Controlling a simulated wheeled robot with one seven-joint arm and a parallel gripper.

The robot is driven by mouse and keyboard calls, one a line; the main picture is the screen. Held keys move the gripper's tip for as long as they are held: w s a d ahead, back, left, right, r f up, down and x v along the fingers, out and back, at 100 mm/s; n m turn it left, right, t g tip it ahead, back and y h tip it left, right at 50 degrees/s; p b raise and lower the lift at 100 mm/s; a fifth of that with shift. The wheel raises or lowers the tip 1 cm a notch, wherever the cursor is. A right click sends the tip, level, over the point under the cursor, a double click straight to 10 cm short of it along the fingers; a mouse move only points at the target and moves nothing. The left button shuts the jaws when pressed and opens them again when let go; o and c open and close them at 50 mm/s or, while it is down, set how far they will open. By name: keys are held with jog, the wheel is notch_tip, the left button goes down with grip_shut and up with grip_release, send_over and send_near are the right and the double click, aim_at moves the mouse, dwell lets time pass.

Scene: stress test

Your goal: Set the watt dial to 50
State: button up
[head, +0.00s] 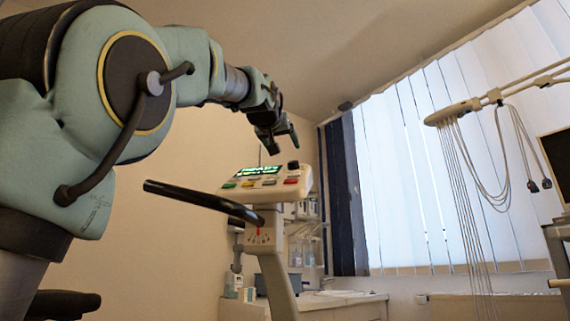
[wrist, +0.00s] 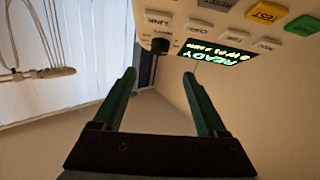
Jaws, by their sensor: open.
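The ergometer console (head: 262,195) stands on a pale column in the head view, with a lit green display (head: 259,171). A small black knob (head: 293,165), which looks like the watt dial, sits at its upper right edge. In the wrist view the knob (wrist: 160,45) appears beyond the fingertips, roughly between them, and the display (wrist: 213,52) is upside down. It reads READY; its second line is too small to read surely. My gripper (head: 283,139) is open and empty above the console, apart from the knob. Its green fingers also show in the wrist view (wrist: 159,75).
A black handlebar (head: 205,202) reaches left from the console's column. Coloured buttons (wrist: 267,13) lie beside the display. A counter (head: 335,299) with bottles stands behind. A cable arm (head: 455,111) with hanging leads is at the right, before the window blinds. Air around my gripper looks clear.

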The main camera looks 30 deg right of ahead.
aim_at(292, 162)
jog(key=p+x, duration=0.1)
jog(key=p, duration=0.2)
jog(key=p+x, duration=0.2)
jog(key=p, duration=0.1)
jog(key=p+x, duration=0.2)
jog(key=p, duration=0.1)
jog(key=shift+w+r+p, duration=0.15)
jog(key=shift+r+p, duration=0.15)
jog(key=shift+w+d+f, duration=0.15)
jog(key=shift+p+x, duration=0.7)
jog(key=shift+x, duration=0.4)
jog(key=shift+p+x, duration=0.3)
jog(key=shift+x, duration=1.05)
jog(key=shift+f, duration=0.15)
grip_shut()
